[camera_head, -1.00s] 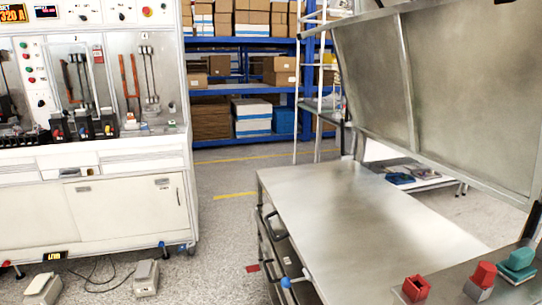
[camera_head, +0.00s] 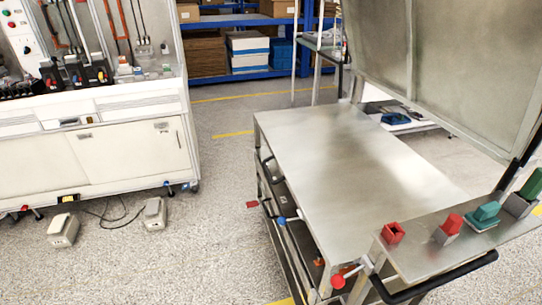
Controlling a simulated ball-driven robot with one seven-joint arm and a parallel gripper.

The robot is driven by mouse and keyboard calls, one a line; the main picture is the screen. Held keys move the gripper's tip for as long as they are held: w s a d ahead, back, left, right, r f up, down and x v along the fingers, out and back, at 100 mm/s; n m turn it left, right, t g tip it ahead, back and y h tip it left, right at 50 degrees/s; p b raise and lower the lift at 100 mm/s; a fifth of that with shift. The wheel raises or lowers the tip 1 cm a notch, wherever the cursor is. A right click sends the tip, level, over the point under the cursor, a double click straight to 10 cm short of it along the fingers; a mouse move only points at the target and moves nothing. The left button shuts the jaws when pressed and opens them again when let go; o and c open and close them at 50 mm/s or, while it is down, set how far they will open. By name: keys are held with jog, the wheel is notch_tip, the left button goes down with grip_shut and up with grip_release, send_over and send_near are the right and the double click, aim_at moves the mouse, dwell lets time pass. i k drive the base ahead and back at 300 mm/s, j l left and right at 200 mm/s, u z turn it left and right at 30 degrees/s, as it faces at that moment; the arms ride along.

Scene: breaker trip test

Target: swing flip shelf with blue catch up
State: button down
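A metal cart (camera_head: 330,150) with a flat bare top stands right of centre. A blue knob (camera_head: 282,220) sits on a rod along the cart's left side, by dark lower trays (camera_head: 290,245). A red knob (camera_head: 338,282) sits at its near corner. A large framed grey panel (camera_head: 450,70) stands tilted above the cart's far right side. I cannot tell which part is the flip shelf with the blue catch. My gripper is not in view.
A narrow near ledge (camera_head: 460,240) carries red, teal and green blocks, with a black handle (camera_head: 430,283) in front. A white test cabinet (camera_head: 95,150) stands left, with pedals (camera_head: 63,230) and a cable on the floor. Clear floor (camera_head: 215,200) lies between cabinet and cart.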

aim_at(347, 176)
jog(key=i+j+u, duration=0.15)
jog(key=i+j, duration=0.2)
jog(key=i+j+u, duration=0.15)
jog(key=i+j, duration=0.15)
jog(key=i, duration=0.25)
jog(key=i+j+u, duration=0.15)
jog(key=i, duration=0.3)
jog(key=j, duration=0.1)
